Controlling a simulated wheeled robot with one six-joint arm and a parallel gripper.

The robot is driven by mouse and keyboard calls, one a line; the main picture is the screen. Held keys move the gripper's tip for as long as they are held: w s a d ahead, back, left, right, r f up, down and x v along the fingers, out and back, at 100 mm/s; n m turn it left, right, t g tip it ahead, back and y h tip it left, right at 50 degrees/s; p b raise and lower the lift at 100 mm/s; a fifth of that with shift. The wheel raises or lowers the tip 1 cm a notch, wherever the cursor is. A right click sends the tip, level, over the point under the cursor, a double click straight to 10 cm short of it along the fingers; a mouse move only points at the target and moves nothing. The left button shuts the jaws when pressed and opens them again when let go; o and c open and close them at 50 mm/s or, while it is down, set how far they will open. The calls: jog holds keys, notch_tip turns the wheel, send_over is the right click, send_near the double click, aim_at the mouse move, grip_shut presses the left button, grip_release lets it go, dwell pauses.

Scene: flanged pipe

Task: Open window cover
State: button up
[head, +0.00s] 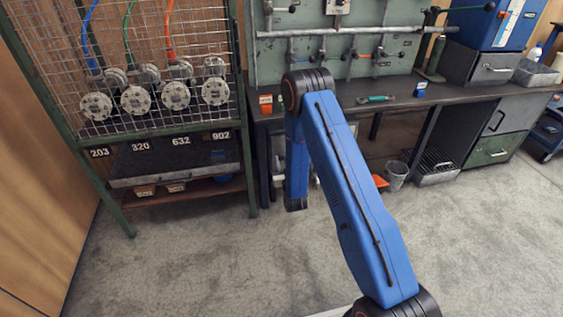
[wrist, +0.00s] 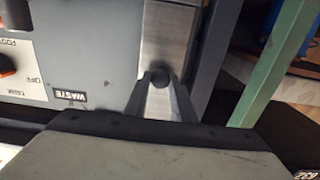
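In the wrist view, the two dark fingers of my gripper (wrist: 160,80) reach up from the bottom and stand apart. A small dark round knob (wrist: 160,77) shows between their tips, on a bright metal strip (wrist: 169,35). Whether the fingers touch the knob is unclear. I cannot tell for sure which part is the window cover. In the head view, my blue arm bends down in front of the workbench, and my gripper is not visible there.
A green post (wrist: 275,62) stands close on the right. In the head view, a mesh cage (head: 150,50) holds flanged pipes (head: 135,99) and hoses at the left. A workbench (head: 430,95) is behind. The front floor is clear.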

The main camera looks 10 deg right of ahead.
grip_shut()
jog(key=d, duration=0.8)
jog(key=o, duration=0.7)
grip_release()
jog(key=shift+o, duration=0.2)
jog(key=shift+s, duration=0.1)
jog(key=s, duration=1.7)
jog(key=shift+s, duration=0.15)
